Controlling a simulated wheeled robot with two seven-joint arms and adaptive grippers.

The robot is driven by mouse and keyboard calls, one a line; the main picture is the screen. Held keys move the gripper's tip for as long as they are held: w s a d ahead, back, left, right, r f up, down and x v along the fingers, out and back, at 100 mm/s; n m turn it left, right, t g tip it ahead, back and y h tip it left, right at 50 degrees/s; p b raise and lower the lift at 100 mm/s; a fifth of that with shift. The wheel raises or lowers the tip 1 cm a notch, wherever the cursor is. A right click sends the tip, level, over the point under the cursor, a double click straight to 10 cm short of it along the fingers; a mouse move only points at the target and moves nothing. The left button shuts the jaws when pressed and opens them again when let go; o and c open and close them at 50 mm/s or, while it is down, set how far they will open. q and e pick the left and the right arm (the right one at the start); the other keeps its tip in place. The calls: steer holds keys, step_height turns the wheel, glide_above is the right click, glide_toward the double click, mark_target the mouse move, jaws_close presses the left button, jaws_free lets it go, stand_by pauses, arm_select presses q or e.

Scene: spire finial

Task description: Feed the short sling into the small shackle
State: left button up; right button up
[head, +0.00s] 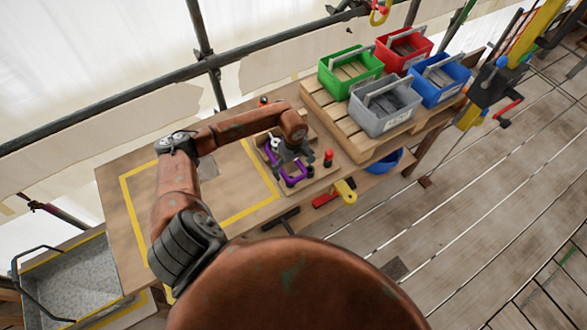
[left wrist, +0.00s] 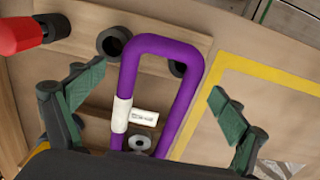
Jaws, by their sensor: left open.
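A purple sling (left wrist: 163,46) is bent into a narrow loop with a white sleeve and tag on one side. It also shows in the head view (head: 294,181), on the wooden board at the right of the bench. My left gripper (left wrist: 157,82) is open, its green-padded fingers apart on either side of the loop, not visibly touching it. In the head view the left gripper (head: 290,158) is over the board and hides part of the sling. A grey metal ring (left wrist: 139,142) shows inside the loop; I cannot tell whether it belongs to the small shackle. My right gripper is not in view.
The board (left wrist: 200,38) carries dark round pieces and a red-topped piece (head: 328,157). A yellow tape outline (head: 250,212) marks clear bench to the left. Green, red, grey (head: 386,108) and blue bins stand on a pallet behind right. A yellow-handled object (head: 346,191) is at the bench edge.

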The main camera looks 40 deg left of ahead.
arm_select(q)
step_height(320, 180, up, 12)
stand_by(0.7)
stand_by(0.4)
